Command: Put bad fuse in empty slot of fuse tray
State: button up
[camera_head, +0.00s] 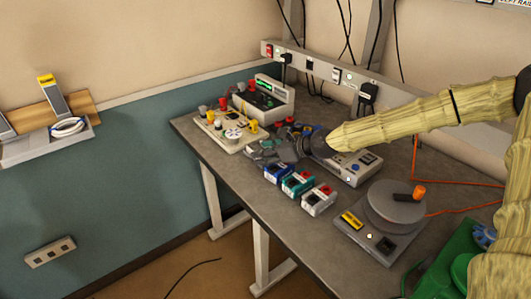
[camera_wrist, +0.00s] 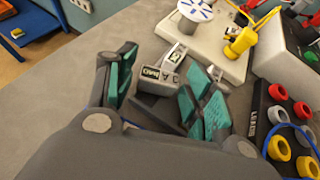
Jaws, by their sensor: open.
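My gripper (camera_head: 264,149) is over the grey table, with its teal-padded fingers spread. I cannot make out for sure a bad fuse, a fuse tray or an empty slot in either view.
A beige board (camera_head: 222,138) with pegs and a round disc stands beyond my gripper. Blue (camera_head: 277,173), teal (camera_head: 298,183) and white-red (camera_head: 319,200) boxes line the near side. A turntable device (camera_head: 392,207) stands right. A powered instrument (camera_head: 265,100) is at the back.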

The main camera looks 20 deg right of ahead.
jog(key=shift+s+f, duration=0.4)
jog(key=shift+f, duration=0.15)
jog(key=shift+r+p, duration=0.3)
jog(key=shift+r, duration=0.2)
jog(key=v, duration=0.3)
jog(key=shift+w+d+r, duration=0.15)
jog(key=shift+w+r, duration=0.05)
jog(key=shift+r, duration=0.05)
jog(key=b+v, duration=0.1)
jog(key=v, duration=0.7)
jog(key=shift+d+r, duration=0.15)
jog(key=shift+r, duration=0.1)
